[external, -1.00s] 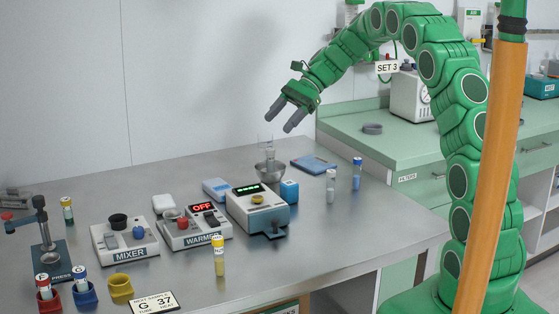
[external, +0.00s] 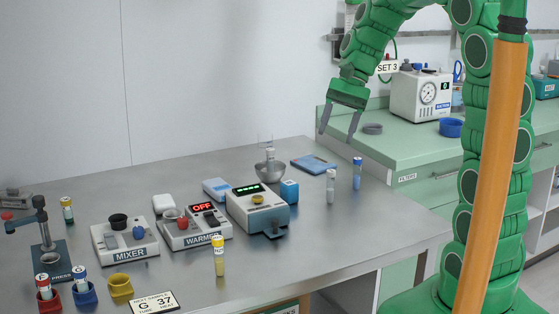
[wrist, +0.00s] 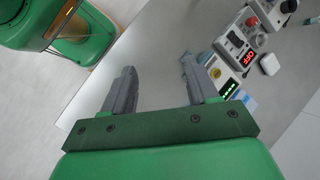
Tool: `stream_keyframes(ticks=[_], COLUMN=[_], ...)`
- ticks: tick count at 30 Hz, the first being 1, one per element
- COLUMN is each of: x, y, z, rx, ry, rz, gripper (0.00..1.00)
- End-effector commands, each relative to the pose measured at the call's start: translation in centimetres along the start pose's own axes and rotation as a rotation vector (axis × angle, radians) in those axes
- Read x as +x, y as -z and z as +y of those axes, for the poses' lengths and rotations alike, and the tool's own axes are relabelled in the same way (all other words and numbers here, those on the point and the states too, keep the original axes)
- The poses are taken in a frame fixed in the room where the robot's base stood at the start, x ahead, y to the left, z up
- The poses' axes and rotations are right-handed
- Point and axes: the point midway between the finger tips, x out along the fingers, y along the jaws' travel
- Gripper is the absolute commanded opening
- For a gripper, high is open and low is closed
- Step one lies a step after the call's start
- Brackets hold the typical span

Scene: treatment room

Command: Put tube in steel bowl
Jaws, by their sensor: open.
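The steel bowl (external: 270,168) sits at the back of the bench, with a clear vessel and a small pale-topped item at it; I cannot tell whether these are inside or behind. A pale-capped tube (external: 330,187) and a blue-capped tube (external: 357,174) stand upright right of the bowl. A yellow-capped tube (external: 217,256) stands near the front. My gripper (external: 338,136) is open and empty, pointing down, above and right of the bowl in the picture. In the wrist view my gripper (wrist: 158,67) has nothing between its fingers; I make out no bowl or tube there.
The mixer (external: 125,240), warmer (external: 196,228) and a device with a green display (external: 258,212) stand mid-bench. Two tubes sit in red (external: 48,303) and blue (external: 84,295) holders at front left. A blue flat item (external: 313,164) lies behind the right tubes. The right front bench is clear.

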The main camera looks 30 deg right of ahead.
Motion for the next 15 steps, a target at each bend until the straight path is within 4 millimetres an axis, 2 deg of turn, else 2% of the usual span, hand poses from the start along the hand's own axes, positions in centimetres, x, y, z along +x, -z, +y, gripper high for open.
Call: stream_keyframes(ticks=[3, 15], x=[0.1, 0.8], y=[-1.9, -7.3], z=[2.1, 9.7], rx=[-0.054, -0.243], ry=[-0.04, -0.182], rz=[0.026, 0.105], gripper=[0.59, 0.59])
